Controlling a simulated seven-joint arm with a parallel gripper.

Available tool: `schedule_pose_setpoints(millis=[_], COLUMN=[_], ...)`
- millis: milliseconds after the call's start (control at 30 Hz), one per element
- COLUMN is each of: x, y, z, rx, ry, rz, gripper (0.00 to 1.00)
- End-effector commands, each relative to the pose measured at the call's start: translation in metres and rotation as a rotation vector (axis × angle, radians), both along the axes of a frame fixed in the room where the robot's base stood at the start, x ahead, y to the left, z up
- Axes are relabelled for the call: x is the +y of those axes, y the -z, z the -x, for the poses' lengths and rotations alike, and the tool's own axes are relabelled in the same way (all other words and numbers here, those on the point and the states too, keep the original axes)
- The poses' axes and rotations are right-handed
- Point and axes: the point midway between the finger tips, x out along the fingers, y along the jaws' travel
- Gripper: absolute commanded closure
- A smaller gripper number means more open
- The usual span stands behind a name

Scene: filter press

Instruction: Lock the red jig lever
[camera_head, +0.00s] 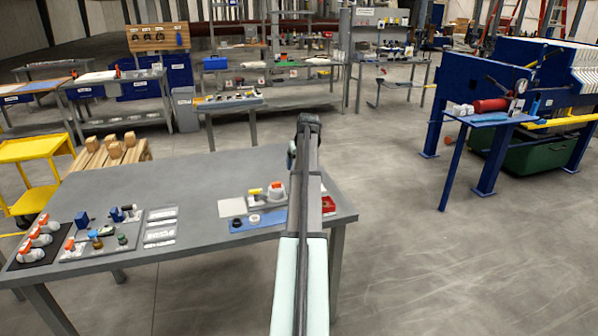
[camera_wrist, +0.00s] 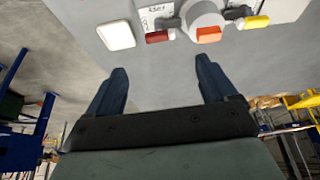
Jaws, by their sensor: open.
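In the camera_head view the orange piece (camera_head: 276,186) and yellow handle (camera_head: 253,191) sit at the table's right part; I cannot make out the red lever there, and my arm covers part of that area. My gripper (camera_wrist: 162,78) is open and empty, its fingers apart from the lever. Whether the lever is locked I cannot tell.
The grey table (camera_head: 190,185) has bare room behind the jig. The blue press (camera_head: 470,90) is far right.

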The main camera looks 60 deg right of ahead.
Motion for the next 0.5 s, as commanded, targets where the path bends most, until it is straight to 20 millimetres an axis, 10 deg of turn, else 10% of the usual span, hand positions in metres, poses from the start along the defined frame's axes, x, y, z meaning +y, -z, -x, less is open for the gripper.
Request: schedule_pose_setpoints(millis=[500], x=[0.005], y=[-0.018], z=[0.005], rx=[0.0], ry=[0.0], rz=[0.0], gripper=[0.15])
